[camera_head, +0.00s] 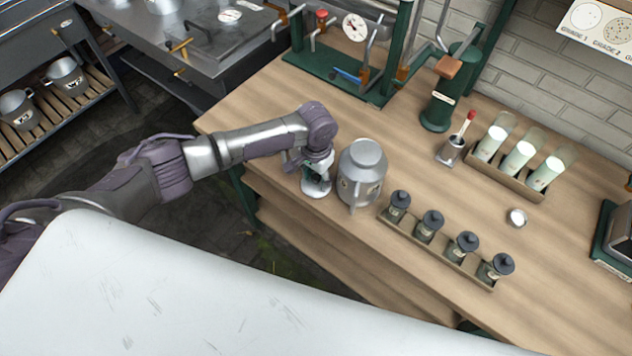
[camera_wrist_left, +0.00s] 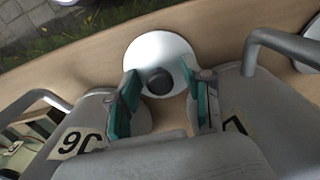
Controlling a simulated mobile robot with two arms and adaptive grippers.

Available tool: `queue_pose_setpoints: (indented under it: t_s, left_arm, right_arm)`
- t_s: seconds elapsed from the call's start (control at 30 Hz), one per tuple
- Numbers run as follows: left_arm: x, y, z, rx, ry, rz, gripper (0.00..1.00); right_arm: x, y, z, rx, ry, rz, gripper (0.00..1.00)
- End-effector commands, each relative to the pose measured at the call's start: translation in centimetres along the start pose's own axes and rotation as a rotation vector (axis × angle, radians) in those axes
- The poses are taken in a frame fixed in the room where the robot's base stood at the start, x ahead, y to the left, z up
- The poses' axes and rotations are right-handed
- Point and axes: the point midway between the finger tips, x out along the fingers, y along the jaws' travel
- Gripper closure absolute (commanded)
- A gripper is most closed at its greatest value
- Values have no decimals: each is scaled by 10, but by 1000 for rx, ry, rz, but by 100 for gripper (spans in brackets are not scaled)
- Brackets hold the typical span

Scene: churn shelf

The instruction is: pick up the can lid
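The can lid is a pale round disc with a dark knob in its middle; in the head view the lid (camera_head: 317,190) is near the table's front edge, left of the grey metal can (camera_head: 366,172). My left gripper (camera_head: 316,168) is over the lid, pointing down. In the left wrist view the lid (camera_wrist_left: 160,50) is in front of the green fingertips (camera_wrist_left: 163,92). They are apart, with the knob showing between them and a gap on each side. Whether they touch the lid is unclear. My right gripper is not in view.
A rack of several dark-capped jars (camera_head: 445,248) stands right of the can. The wooden table (camera_head: 395,140) is bare behind the can.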

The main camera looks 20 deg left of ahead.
Motion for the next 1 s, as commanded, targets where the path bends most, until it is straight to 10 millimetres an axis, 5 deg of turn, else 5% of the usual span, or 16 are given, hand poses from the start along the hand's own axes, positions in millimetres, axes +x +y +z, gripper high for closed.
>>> queue_pose_setpoints:
  t_s: [0.23,0.67,1.0]
  left_arm:
    - [3,0,2,0,-5,-1,100]
    - [3,0,5,0,-12,-1,100]
    - [-48,-1,1,0,-1,-1,100]
  right_arm:
    - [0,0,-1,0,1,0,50]
    - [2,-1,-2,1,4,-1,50]
    - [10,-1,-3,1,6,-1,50]
